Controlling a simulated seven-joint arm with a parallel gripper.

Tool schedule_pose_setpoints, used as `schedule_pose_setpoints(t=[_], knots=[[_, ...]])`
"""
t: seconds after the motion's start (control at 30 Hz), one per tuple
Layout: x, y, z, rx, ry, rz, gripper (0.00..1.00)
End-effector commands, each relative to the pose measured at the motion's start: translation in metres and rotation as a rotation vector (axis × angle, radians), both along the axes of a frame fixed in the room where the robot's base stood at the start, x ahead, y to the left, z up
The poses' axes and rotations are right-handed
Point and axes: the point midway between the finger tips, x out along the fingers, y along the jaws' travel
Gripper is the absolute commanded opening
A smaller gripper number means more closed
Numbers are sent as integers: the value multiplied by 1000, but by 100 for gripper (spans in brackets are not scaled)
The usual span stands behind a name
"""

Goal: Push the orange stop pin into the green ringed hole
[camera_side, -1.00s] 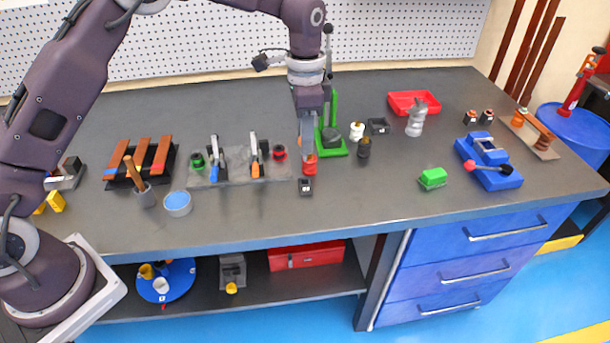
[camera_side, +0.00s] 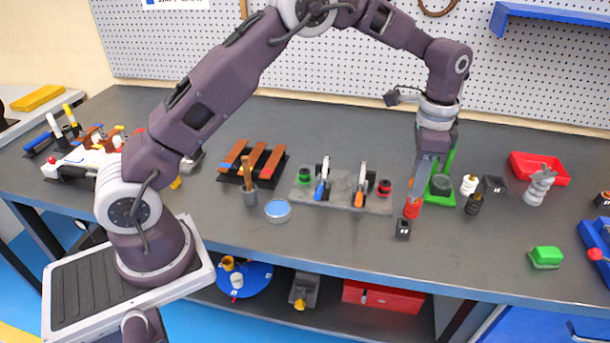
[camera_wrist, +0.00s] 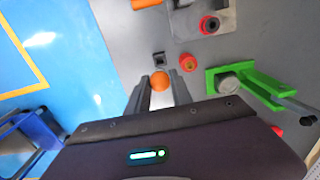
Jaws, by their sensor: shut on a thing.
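My gripper (camera_side: 416,192) points down at the right end of the grey plate, just above a small red piece (camera_side: 412,209). In the wrist view my gripper (camera_wrist: 160,88) is shut on the round orange top of the stop pin (camera_wrist: 160,81). The pin's lower part is hidden in that view, and I cannot tell whether it is clear of the red piece. The green ringed hole (camera_side: 304,175) is at the left end of the grey plate (camera_side: 340,201), well left of my gripper. It does not show in the wrist view.
Two upright lever clamps, blue-handled (camera_side: 321,186) and orange-handled (camera_side: 361,188), stand between my gripper and the green ring. A red ring (camera_side: 384,187) is on the plate's right end. A green fixture (camera_side: 441,187) stands close right; a black block (camera_side: 403,229) is in front.

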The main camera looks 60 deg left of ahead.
Motion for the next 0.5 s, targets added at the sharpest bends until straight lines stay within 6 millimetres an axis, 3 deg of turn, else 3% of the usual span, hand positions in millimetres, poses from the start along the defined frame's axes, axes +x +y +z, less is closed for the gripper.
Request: schedule_pose_setpoints(t=[0.37,0.5], knots=[[0,0,3,0,-1,0,0],[1,0,28,-1,-6,0,0]])
